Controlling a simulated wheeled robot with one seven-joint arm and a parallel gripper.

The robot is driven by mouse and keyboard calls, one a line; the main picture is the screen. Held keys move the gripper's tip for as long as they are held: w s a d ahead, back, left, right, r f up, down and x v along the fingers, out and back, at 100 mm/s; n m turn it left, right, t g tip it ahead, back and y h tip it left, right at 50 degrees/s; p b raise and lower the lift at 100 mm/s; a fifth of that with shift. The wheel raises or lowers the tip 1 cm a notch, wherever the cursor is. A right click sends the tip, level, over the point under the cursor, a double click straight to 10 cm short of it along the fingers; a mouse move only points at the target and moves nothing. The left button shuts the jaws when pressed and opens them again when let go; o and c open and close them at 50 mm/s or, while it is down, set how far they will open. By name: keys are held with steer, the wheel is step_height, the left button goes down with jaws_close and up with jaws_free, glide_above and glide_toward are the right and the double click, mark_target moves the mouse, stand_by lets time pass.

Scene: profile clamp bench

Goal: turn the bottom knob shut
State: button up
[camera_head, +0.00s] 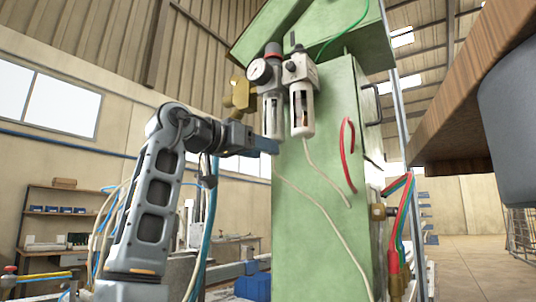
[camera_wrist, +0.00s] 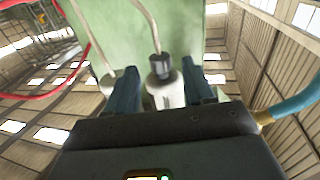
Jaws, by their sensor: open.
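A filter unit hangs on the green machine column, with a left clear bowl (camera_head: 273,116) and a right clear bowl (camera_head: 303,112). In the wrist view a dark bottom knob (camera_wrist: 160,64) sits at the end of a pale bowl, with a thin white hose leaving it. My gripper (camera_head: 266,145) is open, with its fingers at the lower end of the left bowl, hiding that end in the head view. In the wrist view my gripper (camera_wrist: 160,82) has one finger on each side of the bowl and knob, apparently with gaps. Exact depth is unclear.
A round pressure gauge (camera_head: 261,72) and brass fitting (camera_head: 240,92) sit above my gripper. A red hose (camera_head: 346,150) loops on the green column (camera_head: 315,210). A wooden-topped bench (camera_head: 470,85) overhangs at right.

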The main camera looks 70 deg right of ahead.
steer(key=shift+x, duration=2.35)
steer(key=c, duration=0.9)
steer(key=shift+c, duration=0.2)
steer(key=shift+n+t, duration=0.3)
steer(key=shift+t, duration=0.1)
steer(key=n+t+h, duration=0.1)
steer(key=n+t, duration=0.1)
steer(key=t, duration=0.1)
steer(key=n+t, duration=0.2)
steer(key=t, duration=0.1)
steer(key=shift+s+h, duration=0.1)
steer(key=shift+h, duration=0.3)
steer(key=shift+n+t+p, duration=0.5)
steer(key=shift+n+t, duration=0.9)
steer(key=shift+t, duration=1.1)
